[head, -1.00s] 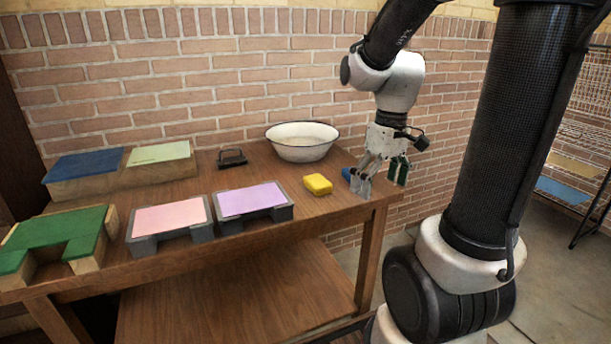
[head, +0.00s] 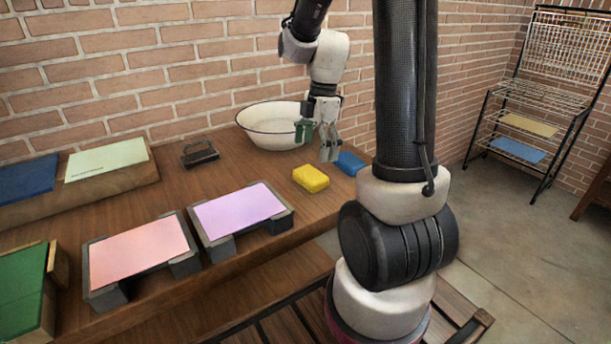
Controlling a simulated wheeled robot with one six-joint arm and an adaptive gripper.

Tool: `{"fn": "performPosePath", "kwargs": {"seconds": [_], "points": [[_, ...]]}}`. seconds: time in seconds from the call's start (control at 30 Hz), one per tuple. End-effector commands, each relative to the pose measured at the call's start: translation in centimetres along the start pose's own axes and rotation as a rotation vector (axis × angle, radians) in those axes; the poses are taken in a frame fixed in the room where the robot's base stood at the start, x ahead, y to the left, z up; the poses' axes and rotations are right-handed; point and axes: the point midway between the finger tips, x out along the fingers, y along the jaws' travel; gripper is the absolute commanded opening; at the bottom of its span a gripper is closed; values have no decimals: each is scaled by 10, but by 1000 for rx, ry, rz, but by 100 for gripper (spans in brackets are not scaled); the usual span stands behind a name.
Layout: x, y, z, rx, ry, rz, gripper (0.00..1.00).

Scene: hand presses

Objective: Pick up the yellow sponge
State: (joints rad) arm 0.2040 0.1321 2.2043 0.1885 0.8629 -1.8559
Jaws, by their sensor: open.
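The yellow sponge (head: 311,178) lies flat on the wooden table near its front right part. My gripper (head: 317,147) points down above the table, behind and a little above the sponge in the picture. Its fingers are apart with nothing between them. It does not touch the sponge. A blue sponge-like block (head: 350,163) lies just right of the yellow sponge, close to my gripper.
A white enamel bowl (head: 255,126) stands behind my gripper. A black metal object (head: 200,154) lies left of it. Purple (head: 238,210) and pink (head: 136,254) sheets rest on grey supports at the front left. A wire rack (head: 525,117) stands at the right.

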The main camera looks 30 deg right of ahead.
Motion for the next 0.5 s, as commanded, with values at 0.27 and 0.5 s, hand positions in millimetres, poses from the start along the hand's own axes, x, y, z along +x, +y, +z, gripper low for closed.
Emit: {"fn": "performPosePath", "kwargs": {"seconds": [0.27,0.5], "points": [[8,0,0,-151,0,2,100],[38,2,1,-151,1,-1,100]]}}
